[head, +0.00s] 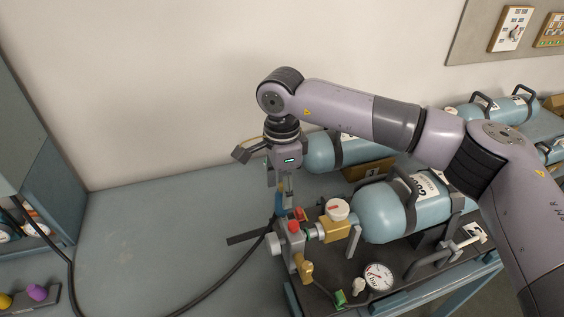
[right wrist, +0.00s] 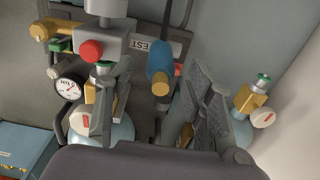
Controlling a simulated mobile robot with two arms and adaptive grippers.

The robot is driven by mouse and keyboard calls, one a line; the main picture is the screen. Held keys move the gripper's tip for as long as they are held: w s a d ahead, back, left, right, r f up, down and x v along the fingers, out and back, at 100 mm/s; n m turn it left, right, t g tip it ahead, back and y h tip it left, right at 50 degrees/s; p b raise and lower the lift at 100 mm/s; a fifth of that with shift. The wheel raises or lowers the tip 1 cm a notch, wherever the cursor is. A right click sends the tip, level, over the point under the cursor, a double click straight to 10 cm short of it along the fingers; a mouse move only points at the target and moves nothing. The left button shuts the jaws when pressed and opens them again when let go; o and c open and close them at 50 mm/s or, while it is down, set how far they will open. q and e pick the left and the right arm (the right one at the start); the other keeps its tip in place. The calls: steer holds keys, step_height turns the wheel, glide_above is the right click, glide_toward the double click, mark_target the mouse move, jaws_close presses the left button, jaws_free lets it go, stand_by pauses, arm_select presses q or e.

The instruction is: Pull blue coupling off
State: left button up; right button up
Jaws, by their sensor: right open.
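The blue coupling (head: 280,204) shows as a small blue piece just below my right gripper (head: 284,186) in the head view, beside the grey valve block with a red knob (head: 293,227). In the right wrist view the blue coupling (right wrist: 160,62) has a brass end at its lower side and a dark hose at its upper side. The fingers of my right gripper (right wrist: 155,100) are spread apart, one on each side of the coupling in the picture. My left gripper is not in view.
A light blue cylinder (head: 402,208) with a brass valve (head: 336,230) and a gauge (head: 377,277) lies on the dark bench. Another cylinder (head: 321,153) lies behind it. A black hose (head: 232,272) runs across the grey table (head: 150,230), which is clear at left.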

steer(key=shift+f, duration=1)
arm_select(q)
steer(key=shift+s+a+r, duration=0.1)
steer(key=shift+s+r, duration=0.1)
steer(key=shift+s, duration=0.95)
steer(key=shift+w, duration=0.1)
arm_select(e)
steer(key=shift+c, duration=0.6)
steer(key=c, duration=0.4)
jaws_close()
steer(key=shift+c, duration=0.4)
jaws_free()
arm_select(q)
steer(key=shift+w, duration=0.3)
arm_select(e)
jaws_close()
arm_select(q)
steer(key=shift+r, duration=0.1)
arm_select(e)
steer(key=shift+w+r, duration=0.1)
steer(key=shift+r, duration=0.15)
